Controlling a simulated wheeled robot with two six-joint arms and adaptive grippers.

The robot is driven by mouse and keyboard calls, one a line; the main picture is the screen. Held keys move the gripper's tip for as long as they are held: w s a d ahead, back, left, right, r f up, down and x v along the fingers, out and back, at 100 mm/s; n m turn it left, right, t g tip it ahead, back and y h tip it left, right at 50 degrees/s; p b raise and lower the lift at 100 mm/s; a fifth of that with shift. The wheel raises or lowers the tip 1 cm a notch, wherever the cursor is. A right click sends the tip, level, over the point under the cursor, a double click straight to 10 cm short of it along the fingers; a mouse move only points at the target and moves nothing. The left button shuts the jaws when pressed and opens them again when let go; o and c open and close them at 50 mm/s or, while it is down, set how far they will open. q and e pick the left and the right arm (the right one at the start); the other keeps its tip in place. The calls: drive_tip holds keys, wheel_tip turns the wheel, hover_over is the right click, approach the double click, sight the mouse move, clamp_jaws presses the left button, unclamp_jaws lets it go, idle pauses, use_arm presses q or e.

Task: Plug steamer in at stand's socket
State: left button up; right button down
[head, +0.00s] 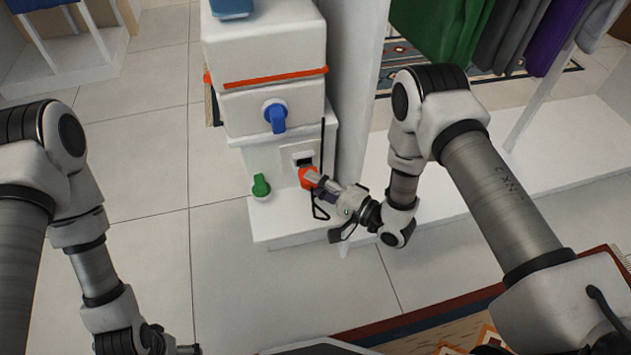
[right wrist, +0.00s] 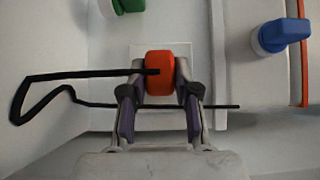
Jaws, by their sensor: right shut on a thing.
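The orange-red plug (head: 308,177) is held in my right gripper (head: 320,185) at the front of the white stand (head: 240,185). The socket (head: 303,158) is a white plate with a dark opening, and the plug is in front of and just below it in the head view. In the right wrist view the plug (right wrist: 160,80) sits between both fingertips, in front of the pale socket plate (right wrist: 178,52). The plug hides the opening there, and I cannot tell whether they touch. A black cord (right wrist: 75,75) loops left. My left gripper (head: 175,347) is partly visible, low at the bottom edge.
A green knob (head: 261,185) is left of the socket, and a blue knob (head: 276,117) is above it on the white steamer body (head: 235,110). Hanging clothes (head: 480,35) and a white panel (head: 357,90) stand to the right. Tiled floor (head: 150,170) is clear on the left.

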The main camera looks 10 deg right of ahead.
drive_tip(key=shift+w+b, duration=0.45)
drive_tip(key=shift+w, duration=0.85)
drive_tip(key=c, duration=0.8)
unclamp_jaws()
drive_tip(key=v, duration=1.2)
